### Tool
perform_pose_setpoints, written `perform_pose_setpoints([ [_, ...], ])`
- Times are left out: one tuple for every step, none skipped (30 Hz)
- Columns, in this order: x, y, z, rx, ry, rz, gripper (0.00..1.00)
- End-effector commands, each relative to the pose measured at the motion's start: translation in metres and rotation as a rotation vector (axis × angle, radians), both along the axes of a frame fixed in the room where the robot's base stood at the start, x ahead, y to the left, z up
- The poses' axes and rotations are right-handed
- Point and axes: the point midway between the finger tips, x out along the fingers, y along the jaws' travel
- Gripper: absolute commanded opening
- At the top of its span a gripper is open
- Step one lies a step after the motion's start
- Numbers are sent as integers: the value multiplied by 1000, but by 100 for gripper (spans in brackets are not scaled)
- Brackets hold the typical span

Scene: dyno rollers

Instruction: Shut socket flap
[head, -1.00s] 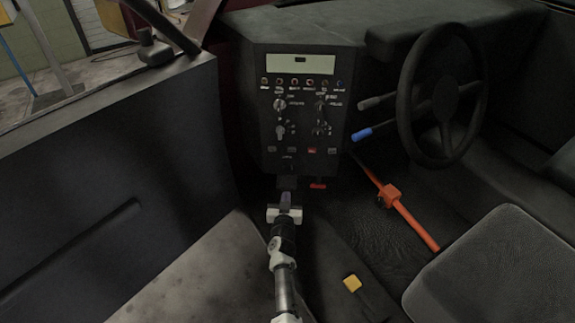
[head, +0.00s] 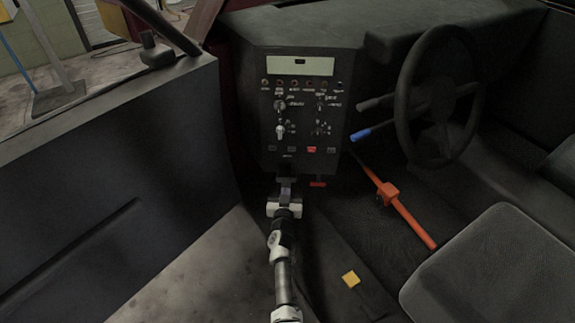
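A black control panel (head: 302,100) with a pale display strip, knobs and a row of small buttons stands at the centre of the head view. A small dark part (head: 287,172), possibly the socket flap, shows at the panel's lower edge, but I cannot make out its position. My gripper (head: 286,187) is just below that edge, pointing up at it. The fingers are small and dark, and I cannot tell whether they are open or touch the part.
The car door (head: 110,190) stands at the left. The steering wheel (head: 440,95) with its blue-tipped lever (head: 361,135), an orange bar (head: 405,213) and the seat (head: 490,270) are at the right. A red tab (head: 318,184) hangs under the panel. A yellow block (head: 350,279) lies low.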

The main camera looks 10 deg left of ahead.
Motion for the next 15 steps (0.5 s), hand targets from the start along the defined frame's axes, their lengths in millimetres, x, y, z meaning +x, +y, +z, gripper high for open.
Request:
perform_pose_setpoints([
  [0,0,4,0,0,0,0],
  [0,0,6,0,0,0,0],
  [-1,0,7,0,0,0,0],
  [-1,0,8,0,0,0,0],
  [-1,0,9,0,0,0,0],
  [-1,0,10,0,0,0,0],
  [-1,0,11,0,0,0,0],
  [-1,0,12,0,0,0,0],
  [-2,0,14,0,0,0,0],
  [-2,0,15,0,0,0,0],
  [-2,0,16,1,0,0,0],
  [-2,0,17,1,0,0,0],
  [-2,-1,18,1,0,0,0],
  [-3,-1,19,1,0,0,0],
  [-3,-1,20,1,0,0,0],
])
